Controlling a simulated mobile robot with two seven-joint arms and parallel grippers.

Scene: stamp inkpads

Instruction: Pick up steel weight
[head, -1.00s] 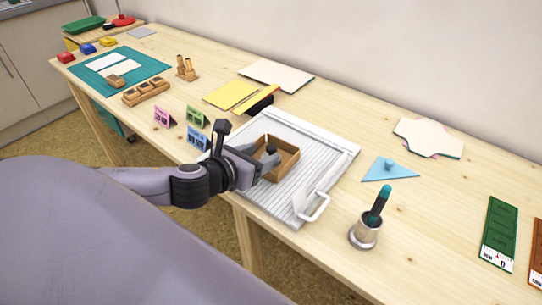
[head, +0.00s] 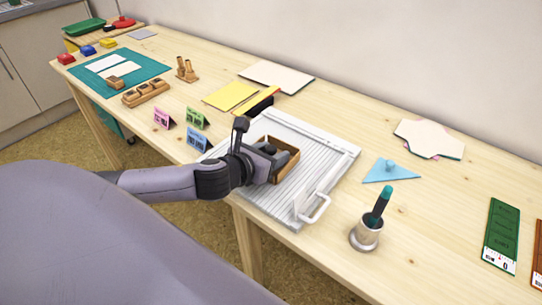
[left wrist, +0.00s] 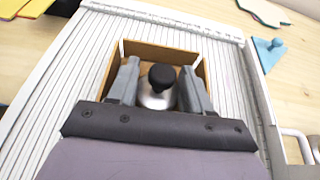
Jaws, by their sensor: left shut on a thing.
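The steel weight (left wrist: 158,97) shows in the left wrist view as a silvery body with a black knob on top. It is inside or just above a small open wooden box (left wrist: 127,50), which also shows in the head view (head: 293,158). My left gripper (left wrist: 158,88) is shut on the weight, with one grey finger on each side. In the head view the left gripper (head: 266,154) reaches over the box and hides most of the weight. I cannot tell whether the weight touches the box floor. My right gripper is not in view.
The box stands on a ribbed white board (head: 325,150) with a white handle (head: 318,209). A metal cup (head: 366,234) with a teal-topped tool and a blue triangle (head: 391,171) are to the right. Small coloured cards (head: 197,139) stand to the left.

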